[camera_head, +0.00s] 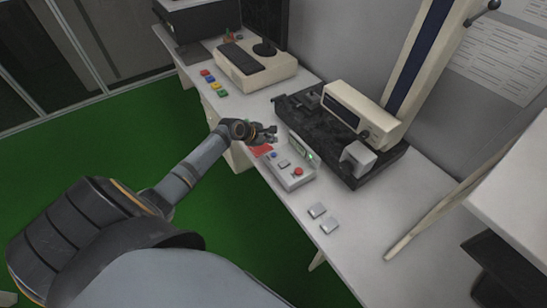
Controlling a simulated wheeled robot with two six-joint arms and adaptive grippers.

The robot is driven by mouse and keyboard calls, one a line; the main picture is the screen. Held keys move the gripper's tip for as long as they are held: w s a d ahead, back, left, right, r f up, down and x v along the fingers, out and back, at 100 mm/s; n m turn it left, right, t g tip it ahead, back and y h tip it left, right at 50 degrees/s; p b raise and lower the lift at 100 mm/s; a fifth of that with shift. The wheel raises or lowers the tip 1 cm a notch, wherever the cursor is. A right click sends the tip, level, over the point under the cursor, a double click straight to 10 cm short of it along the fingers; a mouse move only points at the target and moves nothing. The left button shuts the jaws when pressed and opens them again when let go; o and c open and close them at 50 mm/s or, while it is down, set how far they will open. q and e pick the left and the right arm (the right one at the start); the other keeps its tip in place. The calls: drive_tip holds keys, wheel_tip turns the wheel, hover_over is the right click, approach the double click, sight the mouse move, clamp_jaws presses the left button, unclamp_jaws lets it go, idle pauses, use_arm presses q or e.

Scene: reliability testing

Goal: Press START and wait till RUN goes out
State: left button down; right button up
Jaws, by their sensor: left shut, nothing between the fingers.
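A grey control box (289,178) lies near the front edge of the white bench. It has a red round button (298,171), a small blue button (273,155) and a blue-grey part between them. A small green light (310,156) glows at its back right side. The labels START and RUN are too small to read. My left gripper (274,134) is shut and empty. In the picture it is just above the box's upper left end, apart from the buttons. My right gripper is not in view.
A black test machine (310,126) with a cream housing (358,112) stands behind the box. A red patch (262,150) lies beside the box. Two grey blocks (323,217) lie lower right. Several coloured blocks (213,82) and a cream device (254,68) stand further left.

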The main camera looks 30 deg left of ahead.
use_arm(q)
drive_tip(key=b, duration=0.4)
hover_over(272, 155)
wheel_tip(272, 155, down, 4)
drive_tip(key=shift+s+f, duration=0.1)
drive_tip(key=shift+f, duration=0.15)
drive_tip(key=shift+f+b, duration=0.45)
drive_tip(key=shift+f, duration=0.4)
drive_tip(key=shift+f, duration=0.4)
